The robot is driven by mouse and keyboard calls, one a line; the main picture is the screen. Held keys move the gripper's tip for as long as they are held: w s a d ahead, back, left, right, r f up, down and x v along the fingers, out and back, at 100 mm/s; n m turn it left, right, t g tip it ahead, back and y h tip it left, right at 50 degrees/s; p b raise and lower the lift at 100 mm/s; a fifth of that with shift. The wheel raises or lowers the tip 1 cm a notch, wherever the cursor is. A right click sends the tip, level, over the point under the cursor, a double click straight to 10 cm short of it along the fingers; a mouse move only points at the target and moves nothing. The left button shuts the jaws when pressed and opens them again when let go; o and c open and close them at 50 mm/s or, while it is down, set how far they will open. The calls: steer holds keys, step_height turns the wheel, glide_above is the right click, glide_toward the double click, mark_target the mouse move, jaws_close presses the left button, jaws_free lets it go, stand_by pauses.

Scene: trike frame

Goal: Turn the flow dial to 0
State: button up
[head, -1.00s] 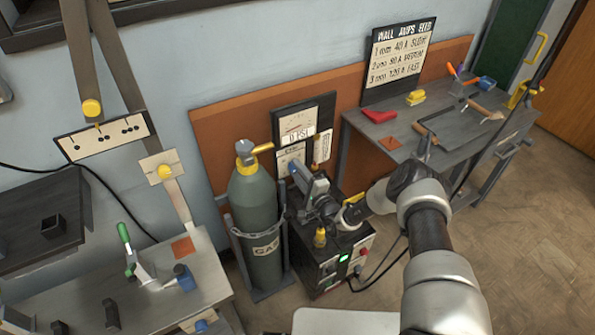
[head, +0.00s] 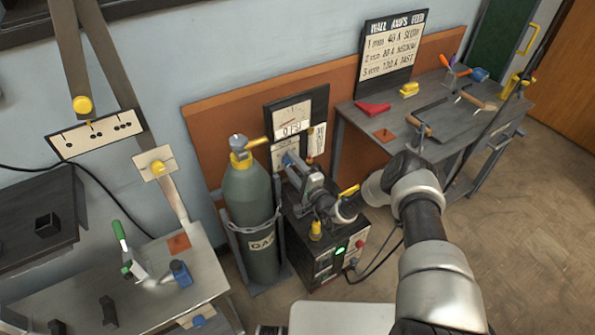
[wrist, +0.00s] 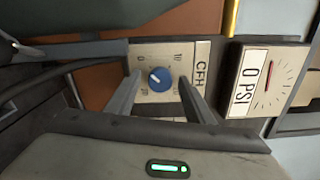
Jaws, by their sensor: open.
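The flow dial is a small round blue knob (wrist: 160,79) with a white mark pointing to the upper left. It sits on a pale plate (wrist: 187,53) marked CFH, with a 0 near the upper left and a 10 at the upper right. My gripper (wrist: 159,76) is open, with one finger on each side of the knob. I cannot tell whether the fingers touch it. In the head view my gripper (head: 297,167) reaches the plate below the gauge, and the knob shows only as a bit of blue (head: 287,159).
A gauge reading 0 PSI (head: 293,121) stands just above the dial. A green gas cylinder (head: 250,205) stands close on the left. A dark machine with a green light (head: 338,252) is below my arm. Workbenches flank both sides (head: 385,120).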

steer(key=v, duration=1.7)
steer(key=shift+p, duration=0.45)
steer(key=shift+s+d, duration=0.1)
steer(key=shift+d, duration=0.05)
